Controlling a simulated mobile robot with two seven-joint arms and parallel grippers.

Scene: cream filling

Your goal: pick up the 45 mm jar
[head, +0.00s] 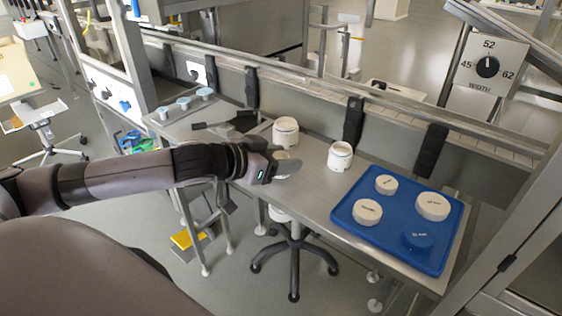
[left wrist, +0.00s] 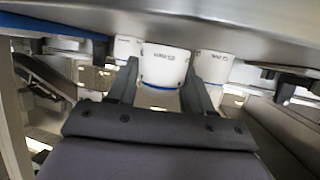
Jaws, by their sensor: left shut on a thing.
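Three white jars show. One jar (left wrist: 165,66) stands between the fingers of my left gripper (left wrist: 160,92) in the left wrist view, with a blue line round it and a label too small to read surely. In the head view my left gripper (head: 283,164) is shut on this jar at the table's near edge and mostly hides it. A white jar (head: 286,132) stands just behind it, and another white jar (head: 340,157) stands to the right. Both also show beside the held jar in the left wrist view. My right gripper is out of view.
A blue tray (head: 345,212) with several round lids lies at the right of the metal table (head: 312,190). A rail with black posts (head: 353,121) runs behind. A width dial (head: 487,67) is at the upper right. Blue-topped knobs (head: 184,102) stand at the far left.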

